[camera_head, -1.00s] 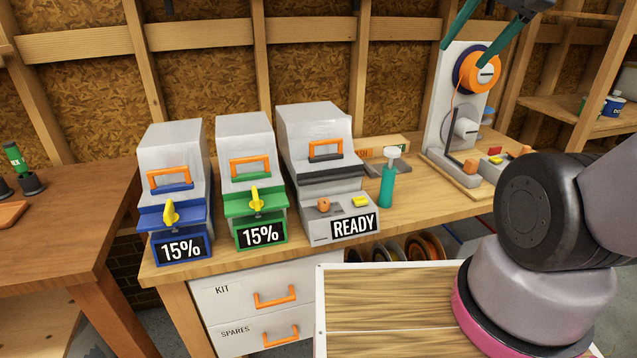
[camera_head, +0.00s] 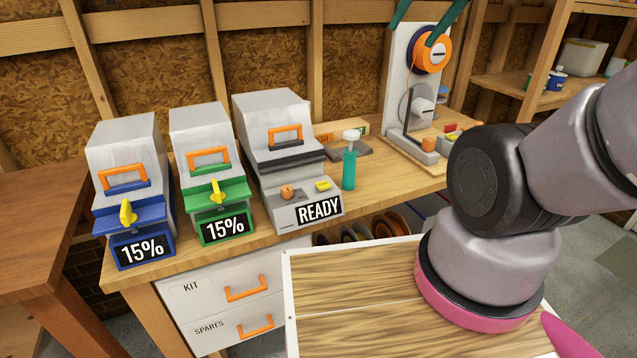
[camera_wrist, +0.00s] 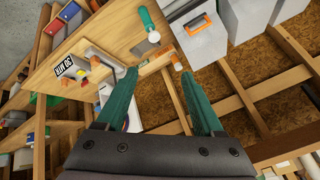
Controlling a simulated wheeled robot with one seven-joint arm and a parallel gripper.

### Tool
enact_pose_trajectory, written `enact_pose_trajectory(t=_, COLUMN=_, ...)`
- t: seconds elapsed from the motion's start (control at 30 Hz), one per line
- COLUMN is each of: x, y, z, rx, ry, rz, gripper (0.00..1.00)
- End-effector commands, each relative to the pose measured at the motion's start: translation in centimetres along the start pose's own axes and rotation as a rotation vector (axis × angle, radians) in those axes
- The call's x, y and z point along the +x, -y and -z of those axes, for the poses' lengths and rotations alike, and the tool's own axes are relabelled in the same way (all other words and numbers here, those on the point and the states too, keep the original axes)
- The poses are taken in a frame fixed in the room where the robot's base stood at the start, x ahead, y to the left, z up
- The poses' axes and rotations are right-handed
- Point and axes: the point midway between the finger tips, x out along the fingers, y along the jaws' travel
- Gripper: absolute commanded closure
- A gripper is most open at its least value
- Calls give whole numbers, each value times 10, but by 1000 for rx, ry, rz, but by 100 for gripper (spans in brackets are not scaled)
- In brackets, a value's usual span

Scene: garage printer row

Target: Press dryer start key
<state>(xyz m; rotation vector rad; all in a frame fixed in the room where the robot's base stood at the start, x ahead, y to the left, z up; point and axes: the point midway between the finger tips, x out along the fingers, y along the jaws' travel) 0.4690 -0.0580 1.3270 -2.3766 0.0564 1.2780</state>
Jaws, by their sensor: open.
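The dryer is most likely the grey machine (camera_head: 285,140) whose display (camera_head: 318,209) reads READY. Its sloped front carries an orange knob (camera_head: 287,192) and a yellow key (camera_head: 323,185). The same machine seems to show in the wrist view (camera_wrist: 205,45), where I see its orange handle but cannot make out the key. My gripper (camera_head: 410,36) shows at the top of the head view as two teal fingers, in front of the spool tower. In the wrist view, my gripper (camera_wrist: 158,72) has its fingers apart, with nothing between them.
A blue-trimmed machine (camera_head: 125,165) and a green-trimmed one (camera_head: 200,150), both reading 15%, stand left of the grey machine. A teal bottle (camera_head: 349,168) stands just right of it. The spool tower (camera_head: 395,75) stands farther right. Bare bench top (camera_head: 385,183) lies between.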

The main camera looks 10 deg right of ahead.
Motion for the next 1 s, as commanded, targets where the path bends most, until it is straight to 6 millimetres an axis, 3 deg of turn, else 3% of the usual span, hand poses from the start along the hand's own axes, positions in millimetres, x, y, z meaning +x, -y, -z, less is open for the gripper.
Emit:
enact_pose_trajectory(t=0.43, x=0, y=0, z=0, rx=0, ry=0, rz=0, gripper=31)
enact_pose_trajectory(t=0.6, x=0, y=0, z=0, rx=0, ry=0, rz=0, gripper=96)
enact_pose_trajectory(t=0.63, x=0, y=0, z=0, rx=0, ry=0, rz=0, gripper=100)
enact_pose_trajectory(t=1.0, x=0, y=0, z=0, rx=0, ry=0, rz=0, gripper=100)
